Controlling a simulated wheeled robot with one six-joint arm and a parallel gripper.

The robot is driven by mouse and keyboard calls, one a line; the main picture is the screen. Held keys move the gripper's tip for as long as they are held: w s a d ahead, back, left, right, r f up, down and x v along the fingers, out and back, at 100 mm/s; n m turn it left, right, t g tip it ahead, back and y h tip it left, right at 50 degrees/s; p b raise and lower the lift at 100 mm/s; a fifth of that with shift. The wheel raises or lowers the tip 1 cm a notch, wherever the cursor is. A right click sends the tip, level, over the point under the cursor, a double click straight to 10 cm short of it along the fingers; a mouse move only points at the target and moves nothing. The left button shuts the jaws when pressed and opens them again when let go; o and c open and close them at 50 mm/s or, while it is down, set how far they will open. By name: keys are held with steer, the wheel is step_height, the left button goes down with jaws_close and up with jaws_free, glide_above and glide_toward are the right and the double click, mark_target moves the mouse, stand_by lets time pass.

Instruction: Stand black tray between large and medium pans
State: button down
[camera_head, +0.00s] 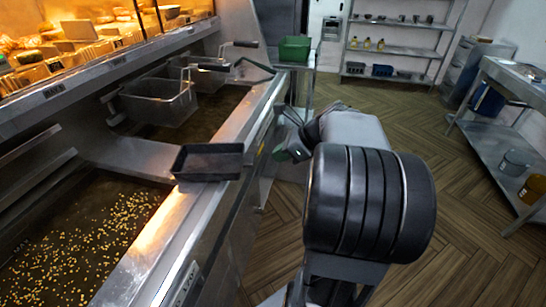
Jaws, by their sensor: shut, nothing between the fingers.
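The black tray (207,163) is a shallow rectangular tray with a raised rim. It sits on the steel ledge where the divider between the two frying pans meets the front rim. The large pan (75,235) is at the lower left, with dark oil and many small golden bits floating in it. The medium pan (222,103) is beyond the divider and holds dark oil and wire baskets. My gripper (284,153) is partly hidden behind my arm, to the right of the tray and clear of it. It is shut and empty.
Wire baskets (160,103) hang over the medium pan. A green container (294,49) stands on a far stand. A steel table (510,130) is at the right, shelves (400,50) at the back. The wooden floor (440,210) between is clear.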

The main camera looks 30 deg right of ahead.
mark_target(249, 163)
steer(key=shift+w+a+f, duration=0.9)
steer(key=shift+w+a, duration=0.2)
steer(key=shift+w, duration=0.05)
steer(key=shift+w+a+f, duration=0.9)
steer(key=shift+w+a, duration=0.15)
steer(key=shift+w, duration=0.15)
steer(key=shift+w+a+f, duration=0.9)
steer(key=shift+w+a, duration=0.2)
steer(key=shift+w, duration=0.05)
